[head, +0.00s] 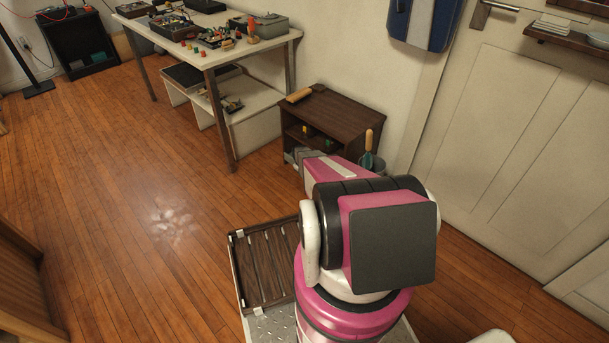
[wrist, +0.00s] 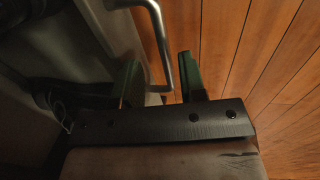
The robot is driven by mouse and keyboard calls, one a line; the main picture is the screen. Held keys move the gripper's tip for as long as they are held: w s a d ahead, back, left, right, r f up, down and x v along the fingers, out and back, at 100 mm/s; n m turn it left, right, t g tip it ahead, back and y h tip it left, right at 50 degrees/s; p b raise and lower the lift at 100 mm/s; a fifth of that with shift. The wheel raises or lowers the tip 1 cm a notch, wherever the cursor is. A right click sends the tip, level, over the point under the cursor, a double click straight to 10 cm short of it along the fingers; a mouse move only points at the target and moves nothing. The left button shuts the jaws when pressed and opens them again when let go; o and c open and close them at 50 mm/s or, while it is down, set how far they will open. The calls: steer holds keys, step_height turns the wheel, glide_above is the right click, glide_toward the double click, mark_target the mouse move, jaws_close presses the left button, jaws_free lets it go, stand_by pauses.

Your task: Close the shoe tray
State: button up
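The shoe tray appears to belong to the low dark brown cabinet (head: 345,112) by the wall, but I cannot make out its extent in the head view. In the wrist view a bent grey metal handle (wrist: 160,40) stands out beside a pale grey panel (wrist: 118,35), perhaps the tray's front. My gripper (wrist: 160,85) has its two green fingers apart, one on each side of the handle's end. Gaps show between fingers and bar, so it does not look clamped. In the head view my arm hides most of the gripper and the cabinet's lower front.
A bucket with an orange-handled tool (head: 368,150) stands right of the cabinet. A brown roll (head: 298,95) lies on the cabinet top. A cluttered white table (head: 215,55) stands to its left, and a pale door (head: 530,130) is at right.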

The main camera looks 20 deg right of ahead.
step_height(320, 180, up, 9)
steer(key=a, duration=0.1)
steer(key=shift+s+a, duration=0.2)
steer(key=shift+s, duration=0.1)
steer(key=s+a+r+m, duration=0.1)
steer(key=s+a+r, duration=0.5)
steer(key=s+r, duration=0.5)
steer(key=s+a+r+m+y, duration=0.1)
steer(key=s+a+r+m, duration=0.1)
steer(key=s+a+r, duration=0.4)
steer(key=s+a+r+m+g+y, duration=0.1)
steer(key=s+a+r, duration=0.6)
steer(key=s+r, duration=0.9)
step_height(320, 180, up, 2)
steer(key=shift+s+r+m, duration=0.2)
steer(key=shift+r+m, duration=0.05)
steer(key=shift+m, duration=0.25)
steer(key=shift+a, duration=0.1)
